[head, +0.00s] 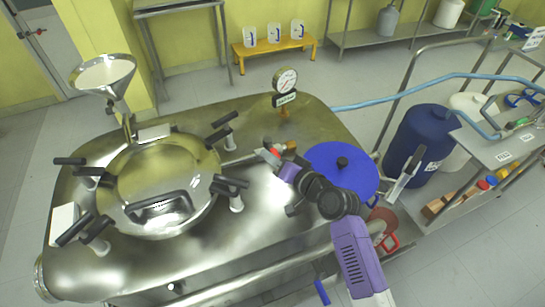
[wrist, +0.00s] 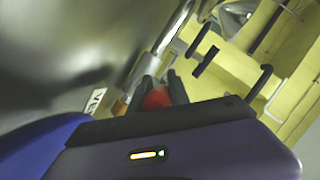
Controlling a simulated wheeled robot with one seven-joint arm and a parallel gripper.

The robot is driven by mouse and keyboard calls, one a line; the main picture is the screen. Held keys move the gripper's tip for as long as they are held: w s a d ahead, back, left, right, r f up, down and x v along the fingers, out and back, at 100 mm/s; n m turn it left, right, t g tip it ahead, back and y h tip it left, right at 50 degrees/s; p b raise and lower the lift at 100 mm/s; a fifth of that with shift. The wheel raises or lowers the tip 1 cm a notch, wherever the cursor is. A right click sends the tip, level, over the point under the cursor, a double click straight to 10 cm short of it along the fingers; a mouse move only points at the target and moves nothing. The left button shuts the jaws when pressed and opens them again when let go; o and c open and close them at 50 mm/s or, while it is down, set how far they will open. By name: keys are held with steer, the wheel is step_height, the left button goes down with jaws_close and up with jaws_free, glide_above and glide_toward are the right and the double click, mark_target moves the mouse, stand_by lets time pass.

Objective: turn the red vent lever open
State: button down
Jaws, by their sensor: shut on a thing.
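The red vent lever (head: 275,151) shows as a small red piece on the reactor's metal top, between the round lid and the blue lid. My gripper (head: 272,153) is at the lever, its fingers reaching left from the purple wrist. In the wrist view, red (wrist: 157,97) shows between the two dark fingers of my gripper (wrist: 160,92), which are shut on it. The rest of the lever is hidden by the fingers, and its angle cannot be told. A label (wrist: 96,101) with dark letters, partly in view, lies to the left of the fingers.
The round hatch lid (head: 160,170) with several black-handled clamps is left of my gripper. A pressure gauge (head: 286,80) stands behind it. A blue lid (head: 343,172) lies close on the right, beside my arm. A metal funnel (head: 104,75) stands at the back left.

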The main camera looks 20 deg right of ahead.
steer(key=shift+d+f+b, duration=0.15)
steer(key=shift+b, duration=0.3)
steer(key=shift+d+f+n+y+b, duration=0.15)
steer(key=shift+d+n+y+b, duration=0.2)
steer(key=shift+y+b, duration=0.5)
steer(key=n+y+b, duration=0.1)
steer(key=b, duration=0.1)
steer(key=n+g+b, duration=0.1)
steer(key=b, duration=0.1)
steer(key=shift+d+y, duration=0.35)
steer(key=shift+d, duration=0.05)
steer(key=n+g+y+b, duration=0.1)
steer(key=d+n+g+y+b, duration=0.1)
steer(key=n+g+y+b, duration=0.1)
steer(key=b, duration=0.1)
steer(key=shift+w+d, duration=0.2)
steer(key=shift+w, duration=0.05)
steer(key=n+g+b, duration=0.1)
steer(key=n+y+b, duration=0.1)
steer(key=d+n+g+y, duration=0.1)
steer(key=shift+w+r+g+b, duration=0.2)
steer(key=shift+w+g+b, duration=0.1)
steer(key=shift+b, duration=0.1)
steer(key=shift+y, duration=0.3)
steer(key=c, duration=1.2)
jaws_free()
steer(key=shift+c, duration=0.2)
